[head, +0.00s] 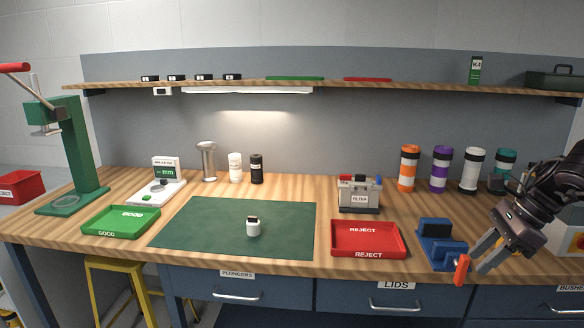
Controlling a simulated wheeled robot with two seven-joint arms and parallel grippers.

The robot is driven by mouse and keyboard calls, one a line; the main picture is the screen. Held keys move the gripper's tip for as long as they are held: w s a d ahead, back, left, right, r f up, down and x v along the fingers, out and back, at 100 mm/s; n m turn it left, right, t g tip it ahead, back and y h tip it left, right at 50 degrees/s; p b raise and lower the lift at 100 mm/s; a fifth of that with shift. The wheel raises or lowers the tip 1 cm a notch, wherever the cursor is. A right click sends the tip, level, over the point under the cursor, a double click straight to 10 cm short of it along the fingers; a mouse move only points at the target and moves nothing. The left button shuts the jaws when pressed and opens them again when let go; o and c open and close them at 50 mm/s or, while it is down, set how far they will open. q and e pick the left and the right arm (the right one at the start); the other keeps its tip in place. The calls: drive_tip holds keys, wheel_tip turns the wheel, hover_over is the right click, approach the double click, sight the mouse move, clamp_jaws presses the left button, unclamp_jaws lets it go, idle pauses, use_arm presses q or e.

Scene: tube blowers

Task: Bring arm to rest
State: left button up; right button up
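My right arm comes in from the right edge, and its gripper (476,262) hangs over the front right of the bench. Its two grey fingers look spread apart, with nothing seen between them. The fingertips are close to the orange handle (461,270) of a blue vise (437,243); I cannot tell whether they touch it. My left gripper is not in view.
A green GOOD tray (121,221) and a red REJECT tray (366,238) look empty. A FILTER box (359,196) stands behind the red tray. Several coloured cylinders, one orange (408,170), stand at the back right. A green press (72,150) stands at the left. Most of the mat is clear.

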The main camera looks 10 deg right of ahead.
drive_tip(key=w+d+f+m+t, duration=0.1)
drive_tip(key=d+f+m+t, duration=0.3)
drive_tip(key=d+f+m, duration=0.45)
drive_tip(key=w+d+f+m+t, duration=0.1)
drive_tip(key=d+f+m+t, duration=0.35)
drive_tip(key=f, duration=0.65)
drive_tip(key=s+d+f+m+g+h, duration=0.1)
drive_tip(key=s+f+m+h, duration=0.25)
drive_tip(key=f+m, duration=0.55)
drive_tip(key=s+d+f+m+h, duration=0.15)
drive_tip(key=s+f+m, duration=0.4)
drive_tip(key=f, duration=0.85)
drive_tip(key=s+a+f+m+g+h, duration=0.1)
drive_tip(key=s+a+f+m+g, duration=0.1)
drive_tip(key=s+a+f+m, duration=0.7)
drive_tip(key=s+a+f+m+g+h, duration=0.1)
drive_tip(key=s+a+f+m+g, duration=0.15)
drive_tip(key=s+a+f, duration=0.7)
drive_tip(key=s+a+f+m+g, duration=0.1)
drive_tip(key=s+a+f+m, duration=0.1)
drive_tip(key=s+a+f, duration=0.2)
drive_tip(key=s+a+f+m+g+y, duration=0.1)
drive_tip(key=s+a+f+m+g, duration=0.1)
drive_tip(key=a, duration=0.8)
drive_tip(key=s+a+f+m+g+y, duration=0.1)
drive_tip(key=s+a+f+m, duration=0.2)
drive_tip(key=s+a+f, duration=0.2)
drive_tip(key=shift+s+a+f+g+p, duration=0.3)
drive_tip(key=shift+s+a+f+p, duration=0.15)
drive_tip(key=shift+s+a, duration=0.6)
